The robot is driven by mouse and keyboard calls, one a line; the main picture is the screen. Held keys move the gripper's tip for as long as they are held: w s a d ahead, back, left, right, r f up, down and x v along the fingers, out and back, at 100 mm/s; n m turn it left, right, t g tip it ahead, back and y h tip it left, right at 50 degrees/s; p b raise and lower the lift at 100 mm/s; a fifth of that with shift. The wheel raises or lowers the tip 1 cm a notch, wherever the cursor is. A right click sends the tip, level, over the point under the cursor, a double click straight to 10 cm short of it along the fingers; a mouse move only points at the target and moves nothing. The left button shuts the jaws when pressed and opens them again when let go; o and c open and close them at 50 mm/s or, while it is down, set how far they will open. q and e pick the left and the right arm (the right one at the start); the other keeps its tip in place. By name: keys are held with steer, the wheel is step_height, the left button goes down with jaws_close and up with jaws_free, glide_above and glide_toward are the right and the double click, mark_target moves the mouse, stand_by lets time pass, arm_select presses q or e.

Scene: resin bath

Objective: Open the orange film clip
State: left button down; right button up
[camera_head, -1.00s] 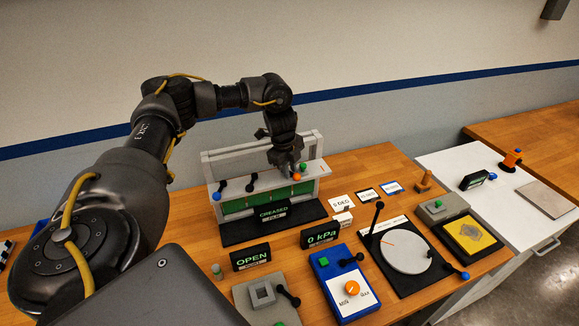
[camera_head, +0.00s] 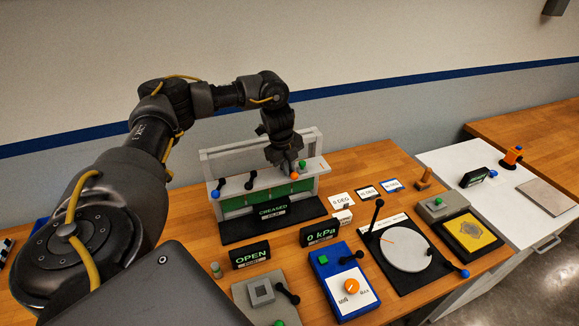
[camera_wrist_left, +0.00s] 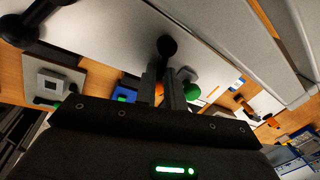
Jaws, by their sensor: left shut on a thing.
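The orange film clip shows as an orange knob (camera_head: 295,176) near the right end of the pale bar on the film frame (camera_head: 208,165). My left gripper (camera_head: 287,165) reaches down onto that end of the bar, right beside the orange knob. In the left wrist view, its fingers (camera_wrist_left: 162,75) are nearly together, with the orange knob (camera_wrist_left: 159,89) visible between them. The gripper is shut on the orange clip; the exact contact is partly hidden. A green knob (camera_head: 302,164) sits just beside it. The display (camera_head: 272,209) in front of the frame reads CREASED. My right gripper is out of view.
Black-knobbed levers (camera_head: 250,185) and a blue knob (camera_head: 215,194) sit along the bar to the left. A round white dial plate (camera_head: 404,252) with a tall black lever, a blue control box (camera_head: 345,288) and an OPEN display (camera_head: 251,256) occupy the table in front.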

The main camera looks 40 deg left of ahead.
arm_select(q)
steer(key=m, duration=0.3)
steer(key=s+m, duration=0.1)
steer(key=m, duration=0.1)
steer(key=shift+s+a+h+b, duration=0.1)
steer(key=shift+a+h+b, duration=0.2)
steer(key=shift+a+h, duration=0.1)
steer(key=shift+s+a+r+m+g+p, duration=0.1)
steer(key=shift+s+a+m+g+p, duration=0.1)
steer(key=shift+m, duration=0.55)
steer(key=shift+s+a+r+m+g+p, duration=0.1)
steer(key=shift+a+m+g, duration=0.1)
steer(key=shift+m, duration=0.55)
steer(key=c, duration=1.8)
jaws_free()
steer(key=shift+h, duration=0.3)
steer(key=shift+o, duration=0.2)
steer(key=shift+f, duration=0.1)
step_height(320, 180, up, 11)
steer(key=s+a, duration=0.1)
steer(key=shift+s+a+f, duration=0.15)
steer(key=shift+s+a, duration=0.1)
steer(key=shift+a, duration=0.05)
steer(key=shift+o, duration=0.2)
